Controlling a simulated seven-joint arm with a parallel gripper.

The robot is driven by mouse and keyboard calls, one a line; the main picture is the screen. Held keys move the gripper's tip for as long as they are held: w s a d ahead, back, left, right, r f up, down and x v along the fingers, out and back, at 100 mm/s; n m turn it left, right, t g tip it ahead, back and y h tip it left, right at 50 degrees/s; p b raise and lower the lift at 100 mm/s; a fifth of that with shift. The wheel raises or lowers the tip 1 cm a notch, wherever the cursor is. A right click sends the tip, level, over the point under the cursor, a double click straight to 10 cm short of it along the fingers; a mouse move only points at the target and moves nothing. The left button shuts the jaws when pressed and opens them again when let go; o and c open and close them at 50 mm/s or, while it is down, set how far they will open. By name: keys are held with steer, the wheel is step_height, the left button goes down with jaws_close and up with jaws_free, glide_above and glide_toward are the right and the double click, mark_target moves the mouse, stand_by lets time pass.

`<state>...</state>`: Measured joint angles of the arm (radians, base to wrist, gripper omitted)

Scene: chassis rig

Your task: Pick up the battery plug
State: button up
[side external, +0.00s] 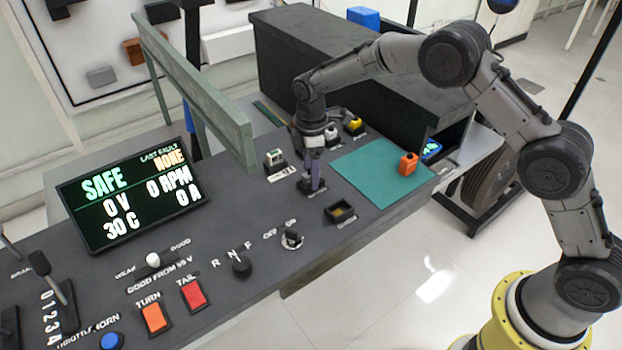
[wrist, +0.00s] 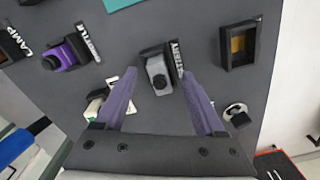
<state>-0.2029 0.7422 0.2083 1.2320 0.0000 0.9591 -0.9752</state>
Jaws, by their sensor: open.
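The battery plug (wrist: 158,74) is a grey block in a dark holder on the dark panel, beside a label reading BATTERY. In the wrist view it lies between my two purple fingers, with a gap on each side. My gripper (wrist: 160,82) is open and pointed down at the panel. In the side view my gripper (side external: 313,182) is low over the panel and hides most of the plug. I cannot tell how far the fingertips reach down around it.
A purple plug (wrist: 70,52) stands left of the battery plug, and an open square socket (wrist: 239,46) to its right. A white-green block (side external: 275,158) sits close by. An orange block (side external: 408,163) rests on a teal mat (side external: 375,185). A green rail (side external: 195,85) rises behind.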

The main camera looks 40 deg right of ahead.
jaws_close()
steer(key=shift+r, duration=0.1)
stand_by(0.3)
